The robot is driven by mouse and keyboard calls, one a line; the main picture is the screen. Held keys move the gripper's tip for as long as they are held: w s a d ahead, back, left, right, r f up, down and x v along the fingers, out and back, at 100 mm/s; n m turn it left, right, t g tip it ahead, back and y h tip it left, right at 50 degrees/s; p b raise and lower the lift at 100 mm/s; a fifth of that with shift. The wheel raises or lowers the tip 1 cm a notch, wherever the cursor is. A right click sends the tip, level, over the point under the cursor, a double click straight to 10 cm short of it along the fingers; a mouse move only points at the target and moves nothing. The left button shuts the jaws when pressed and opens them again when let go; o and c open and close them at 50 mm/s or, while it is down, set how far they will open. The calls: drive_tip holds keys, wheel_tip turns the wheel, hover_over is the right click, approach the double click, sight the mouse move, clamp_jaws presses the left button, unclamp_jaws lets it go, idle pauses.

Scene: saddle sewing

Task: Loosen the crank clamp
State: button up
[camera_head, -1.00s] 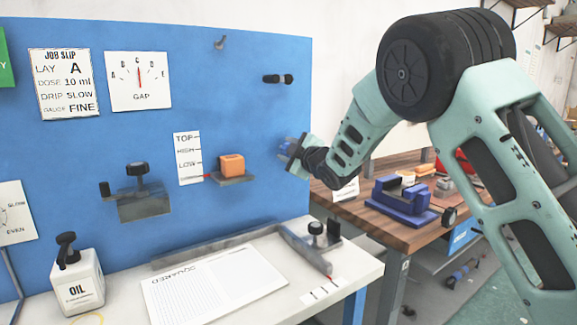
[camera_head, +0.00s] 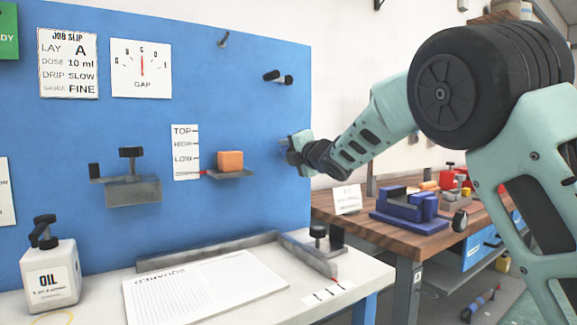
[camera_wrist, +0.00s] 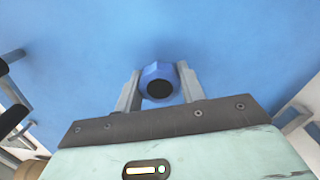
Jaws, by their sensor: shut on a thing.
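My gripper (camera_wrist: 158,92) is shut on a blue faceted knob (camera_wrist: 158,72) with a dark round centre, with one grey finger on each side of it. The knob stands out from the blue board in the wrist view. In the head view my gripper (camera_head: 293,148) is at the board's right edge, and its own body hides the knob there. I cannot tell from the frames whether the knob is tight or loose.
The blue board (camera_head: 75,130) carries a bracket with a black knob (camera_head: 132,152), an orange block (camera_head: 230,160) on a small shelf and dark pegs (camera_head: 278,77). An oil bottle (camera_head: 50,275) stands on the white bench below. A wooden bench (camera_head: 400,235) holds a blue vise (camera_head: 408,207).

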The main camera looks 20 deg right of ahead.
drive_tip(key=shift+f+n+b, duration=0.15)
drive_tip(key=shift+n+b, duration=0.75)
drive_tip(key=o, duration=1)
drive_tip(key=shift+s, duration=0.1)
drive_tip(key=b+v, duration=0.2)
drive_tip(key=v, duration=1.5)
drive_tip(key=shift+s, duration=0.1)
